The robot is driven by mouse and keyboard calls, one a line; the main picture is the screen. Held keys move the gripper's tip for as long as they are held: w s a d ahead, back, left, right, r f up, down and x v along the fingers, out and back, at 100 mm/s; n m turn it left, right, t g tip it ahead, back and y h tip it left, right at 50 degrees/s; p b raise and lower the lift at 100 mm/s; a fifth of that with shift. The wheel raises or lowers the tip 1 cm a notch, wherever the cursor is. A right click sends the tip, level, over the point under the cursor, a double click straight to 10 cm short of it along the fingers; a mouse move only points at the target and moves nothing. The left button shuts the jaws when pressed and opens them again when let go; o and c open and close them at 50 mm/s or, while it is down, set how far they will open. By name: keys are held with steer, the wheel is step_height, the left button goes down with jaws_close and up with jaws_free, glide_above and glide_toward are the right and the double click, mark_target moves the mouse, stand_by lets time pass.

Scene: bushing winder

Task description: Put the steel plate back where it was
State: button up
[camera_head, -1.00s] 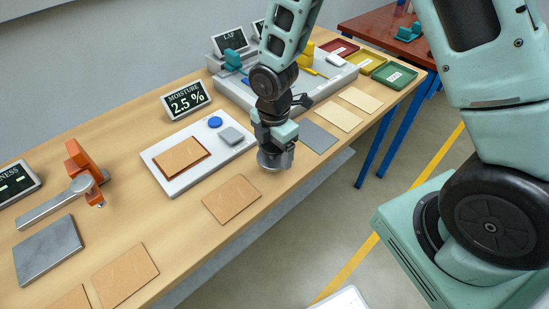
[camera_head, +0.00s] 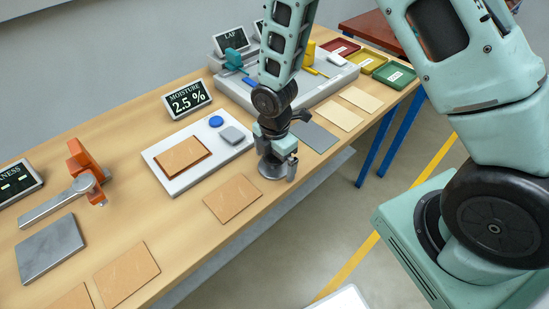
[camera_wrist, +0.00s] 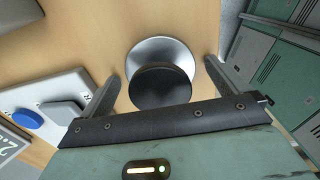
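A round steel plate (camera_head: 273,169) with a dark knob lies flat on the wooden table, right of the moisture scale. In the wrist view its shiny rim (camera_wrist: 150,47) shows behind the round black knob (camera_wrist: 161,87). My gripper (camera_head: 277,162) is low over it, pointing down. The wrist view shows my gripper (camera_wrist: 163,85) open, a finger on each side of the knob with gaps to both. In the head view, part of the plate is hidden by my gripper. A flat grey sheet (camera_head: 315,136) lies just beyond, to the right.
The moisture scale (camera_head: 180,190) holds a brown board and stands left of my gripper, with its display (camera_head: 187,98) behind. A loose brown board (camera_head: 232,198) lies in front. A thick grey slab (camera_head: 49,248) is far left. Red, yellow and green trays (camera_head: 394,75) are at back right.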

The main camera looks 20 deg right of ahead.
step_height(320, 180, up, 11)
steer(key=shift+b, duration=0.6)
steer(key=s+a+r+m, duration=0.3)
steer(key=s+r+m, duration=0.2)
steer(key=s, duration=0.5)
steer(key=s+a+r+m, duration=0.3)
steer(key=s+r+m, duration=0.2)
steer(key=s+m, duration=0.4)
steer(key=shift+s+a+r+y, duration=0.2)
steer(key=shift+s+r+y, duration=0.15)
steer(key=shift+s, duration=0.2)
